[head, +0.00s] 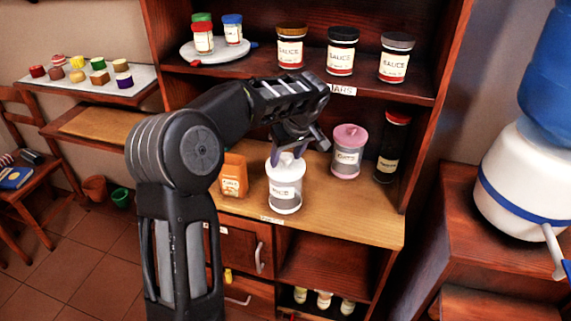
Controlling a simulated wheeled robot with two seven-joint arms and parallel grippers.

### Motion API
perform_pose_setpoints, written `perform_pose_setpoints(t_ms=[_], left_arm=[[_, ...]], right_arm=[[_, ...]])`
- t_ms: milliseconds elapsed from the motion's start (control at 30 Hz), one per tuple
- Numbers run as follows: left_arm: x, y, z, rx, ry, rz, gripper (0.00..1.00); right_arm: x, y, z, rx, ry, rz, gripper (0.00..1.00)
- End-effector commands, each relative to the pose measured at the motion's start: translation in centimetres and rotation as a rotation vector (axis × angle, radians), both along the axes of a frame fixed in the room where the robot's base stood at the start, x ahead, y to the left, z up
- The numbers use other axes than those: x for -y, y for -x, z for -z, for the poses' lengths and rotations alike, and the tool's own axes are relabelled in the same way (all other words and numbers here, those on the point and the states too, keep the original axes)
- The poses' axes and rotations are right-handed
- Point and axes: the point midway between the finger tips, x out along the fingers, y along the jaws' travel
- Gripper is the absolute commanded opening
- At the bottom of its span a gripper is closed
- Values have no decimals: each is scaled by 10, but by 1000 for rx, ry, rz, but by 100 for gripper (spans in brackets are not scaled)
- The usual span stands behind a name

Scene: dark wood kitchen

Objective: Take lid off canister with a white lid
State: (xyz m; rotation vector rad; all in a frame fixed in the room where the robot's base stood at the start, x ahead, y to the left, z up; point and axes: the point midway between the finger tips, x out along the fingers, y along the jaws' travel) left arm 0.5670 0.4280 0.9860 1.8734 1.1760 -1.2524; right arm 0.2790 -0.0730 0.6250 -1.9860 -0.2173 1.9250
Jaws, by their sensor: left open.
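The canister with a white lid (285,194) stands upright on the wooden counter of the shelf unit. Its label is partly readable. Its white lid (285,166) is on top, and my gripper partly covers it. My left gripper (289,153) is open and points down at the lid from above, with its fingertips at the lid's knob. I cannot tell whether the fingers touch it. My right gripper is not in view.
A canister with a pink lid (347,152) and a dark bottle (391,150) stand to the right. An orange container (233,176) stands close on the left. Sauce jars (341,52) stand on the shelf above. The front counter (345,220) is clear.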

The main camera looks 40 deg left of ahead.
Motion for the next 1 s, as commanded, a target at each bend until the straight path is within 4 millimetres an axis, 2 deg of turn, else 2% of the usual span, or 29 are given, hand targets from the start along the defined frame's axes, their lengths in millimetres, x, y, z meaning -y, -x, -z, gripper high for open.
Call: perform_pose_setpoints(t_ms=[67,667,1000], left_arm=[[0,0,0,0,0,0,50],[0,0,0,0,0,0,1],[0,0,0,0,0,0,0]], right_arm=[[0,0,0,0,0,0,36],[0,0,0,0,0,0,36],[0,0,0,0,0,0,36]])
